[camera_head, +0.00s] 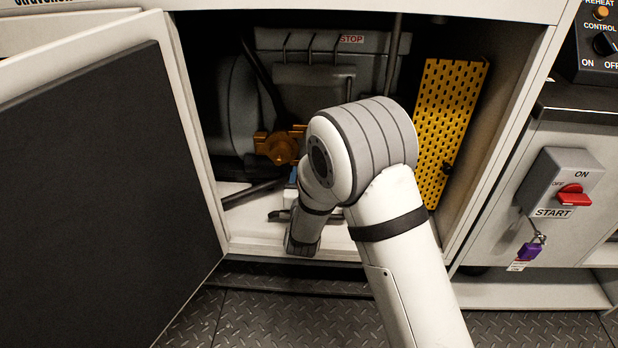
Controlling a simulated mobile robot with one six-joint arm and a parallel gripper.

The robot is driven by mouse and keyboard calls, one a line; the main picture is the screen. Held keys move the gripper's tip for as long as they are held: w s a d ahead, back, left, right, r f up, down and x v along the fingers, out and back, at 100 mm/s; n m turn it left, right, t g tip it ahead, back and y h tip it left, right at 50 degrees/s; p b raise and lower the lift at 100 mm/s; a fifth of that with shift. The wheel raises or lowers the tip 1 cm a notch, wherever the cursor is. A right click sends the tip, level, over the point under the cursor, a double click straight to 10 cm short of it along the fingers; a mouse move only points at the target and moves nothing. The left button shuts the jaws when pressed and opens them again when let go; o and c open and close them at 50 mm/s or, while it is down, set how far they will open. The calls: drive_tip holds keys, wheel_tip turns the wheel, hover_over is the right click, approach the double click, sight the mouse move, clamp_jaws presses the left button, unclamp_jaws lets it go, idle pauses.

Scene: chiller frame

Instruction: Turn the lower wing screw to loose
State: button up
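A yellow perforated guard panel (440,120) stands tilted inside the open cabinet, right of my arm. A small dark fitting (447,168) sits at its lower right edge. It may be the lower wing screw, but it is too small to tell its shape or how it is turned. No upper wing screw can be made out. My white arm reaches up from the bottom of the picture, bends in front of the cabinet opening and folds down to the left of the panel. I cannot make out my gripper's fingers; the arm hides that area.
The cabinet door (100,190) stands open at left. Grey machinery (315,75) with a STOP label and an orange-brown valve-like part (280,147) fill the cabinet behind my arm. A grey switch box (562,182) with a red handle and a purple padlock (530,250) are at right.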

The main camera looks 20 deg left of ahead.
drive_tip(key=c, duration=1)
drive_tip(key=shift+n, duration=0.4)
drive_tip(key=n+p, duration=0.2)
drive_tip(key=n, duration=0.6)
drive_tip(key=n+p, duration=0.3)
drive_tip(key=n, duration=0.5)
drive_tip(key=shift+f+n, duration=0.2)
drive_tip(key=shift+n, duration=0.2)
